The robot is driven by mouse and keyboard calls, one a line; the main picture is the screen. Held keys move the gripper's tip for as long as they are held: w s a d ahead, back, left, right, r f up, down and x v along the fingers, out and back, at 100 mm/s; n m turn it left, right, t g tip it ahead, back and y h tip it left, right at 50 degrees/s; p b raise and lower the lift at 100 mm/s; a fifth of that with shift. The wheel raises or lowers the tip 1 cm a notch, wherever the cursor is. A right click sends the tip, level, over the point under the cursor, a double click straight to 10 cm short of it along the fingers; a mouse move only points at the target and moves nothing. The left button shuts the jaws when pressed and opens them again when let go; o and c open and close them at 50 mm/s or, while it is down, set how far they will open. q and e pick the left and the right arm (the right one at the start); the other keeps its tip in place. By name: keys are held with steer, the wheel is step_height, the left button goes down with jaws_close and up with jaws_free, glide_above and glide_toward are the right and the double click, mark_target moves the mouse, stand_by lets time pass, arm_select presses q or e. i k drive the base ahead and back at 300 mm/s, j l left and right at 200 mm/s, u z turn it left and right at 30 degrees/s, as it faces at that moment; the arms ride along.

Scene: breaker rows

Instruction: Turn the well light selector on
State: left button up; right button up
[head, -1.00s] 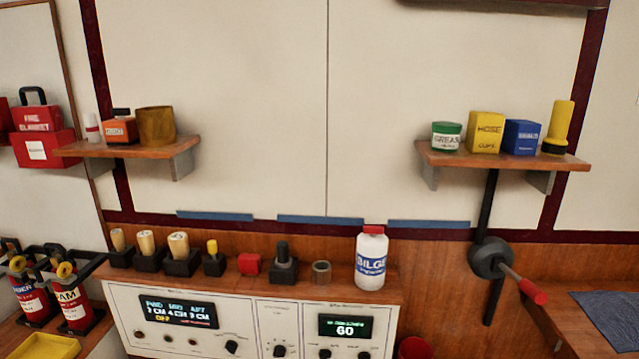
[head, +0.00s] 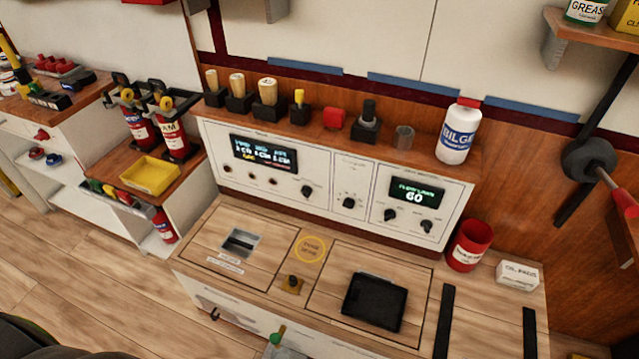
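A white control panel (head: 330,180) stands behind the wooden counter. Its left section has a dark display (head: 264,152) and a black knob (head: 307,190). The narrow middle section has one black knob (head: 349,202). Neither of my grippers is in view.
On the counter are a black tray (head: 373,302), a red tub (head: 470,246) and a white box (head: 517,275). A white bottle (head: 459,131) and several small items stand on the ledge above the panel. A yellow tray (head: 150,176) is at left. The space before the knobs is clear.

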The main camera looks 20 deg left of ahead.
mark_target(426, 225)
steer(key=l+z, duration=0.15)
steer(key=l, duration=0.2)
steer(key=i+l+z, duration=0.15)
steer(key=l, duration=0.2)
steer(key=l+z, duration=0.15)
steer(key=l, duration=0.2)
steer(key=i+l+z, duration=0.15)
steer(key=l, duration=0.2)
